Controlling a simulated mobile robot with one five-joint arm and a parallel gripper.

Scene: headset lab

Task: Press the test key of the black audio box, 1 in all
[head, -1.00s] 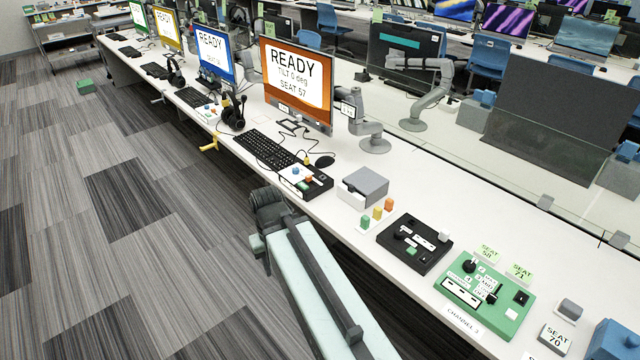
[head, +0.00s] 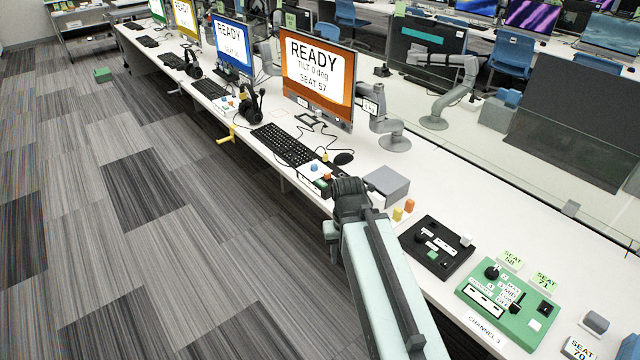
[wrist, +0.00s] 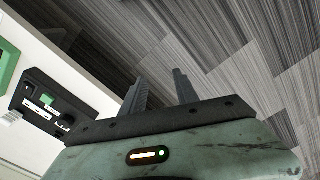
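The black audio box (head: 443,242) lies flat on the white desk, right of my arm in the head view. It has a dark knob, white labels, a small green key (head: 432,255) and a white block at its right corner. I cannot read which key is the test key. In the wrist view the box (wrist: 28,112) shows at the left, apart from my gripper. My gripper (wrist: 160,82) is open and empty, its two fingers spread over a background of floor. In the head view the fingers are hidden at the arm's end, by the desk's front edge.
A green audio box (head: 508,305) stands to the right on the desk (head: 590,265). A grey block (head: 387,184) and orange and yellow pegs (head: 409,205) are close to my arm. Left are a keyboard (head: 283,145) and an orange monitor (head: 317,75).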

